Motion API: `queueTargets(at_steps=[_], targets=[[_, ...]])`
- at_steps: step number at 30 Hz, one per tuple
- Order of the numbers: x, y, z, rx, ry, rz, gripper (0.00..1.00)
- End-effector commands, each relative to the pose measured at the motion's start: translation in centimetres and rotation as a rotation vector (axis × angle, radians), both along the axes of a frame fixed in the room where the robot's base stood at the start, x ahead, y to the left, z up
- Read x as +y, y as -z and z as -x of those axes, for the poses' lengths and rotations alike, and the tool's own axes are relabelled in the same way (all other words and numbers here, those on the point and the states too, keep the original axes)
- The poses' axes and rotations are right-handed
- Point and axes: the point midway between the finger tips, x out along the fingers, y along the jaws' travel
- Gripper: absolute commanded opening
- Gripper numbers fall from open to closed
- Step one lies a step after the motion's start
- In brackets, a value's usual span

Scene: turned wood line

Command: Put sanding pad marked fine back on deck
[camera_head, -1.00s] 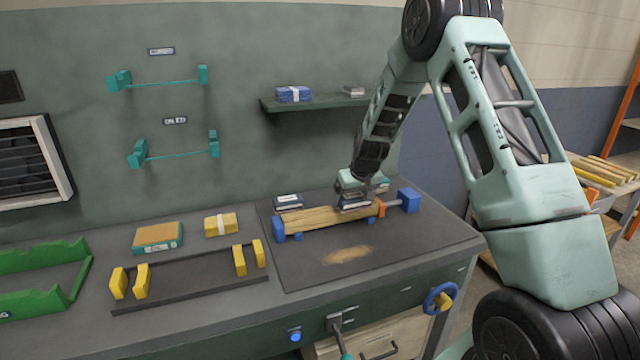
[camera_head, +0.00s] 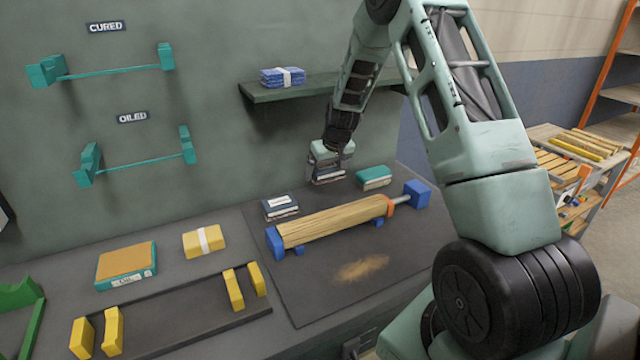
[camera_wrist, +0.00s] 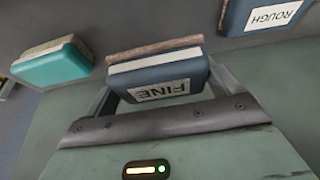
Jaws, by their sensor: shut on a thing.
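My gripper (camera_head: 330,172) is shut on the sanding pad marked fine (camera_wrist: 160,82), a dark blue block with a white FINE label and a brownish face. In the head view the pad (camera_head: 328,177) is held in the air behind the wooden spindle, between two other pads. The deck is the dark worktop (camera_head: 345,292); its back part below the held pad is partly hidden by the spindle. The pad marked rough (camera_wrist: 268,12) lies on the deck at the left, also seen in the head view (camera_head: 281,208). A teal pad (camera_head: 373,178) lies at the right, and shows in the wrist view (camera_wrist: 52,64).
The turned wood spindle (camera_head: 335,222) sits between blue holders in front of the pads. A wall shelf (camera_head: 330,93) with blue cloths (camera_head: 282,77) hangs above, close to my arm.

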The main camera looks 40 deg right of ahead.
Motion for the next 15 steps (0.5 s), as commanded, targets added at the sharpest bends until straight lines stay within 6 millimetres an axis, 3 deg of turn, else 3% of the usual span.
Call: queueTargets(at_steps=[1, 10, 15], targets=[[0.0, 1.2, 0.2, 0.004, 0.001, -0.002, 0.54], [-0.1, 2.6, 0.5, 0.003, 0.001, -0.001, 0.54], [-0.3, 5.0, 0.9, 0.005, 0.003, -0.002, 0.54]])
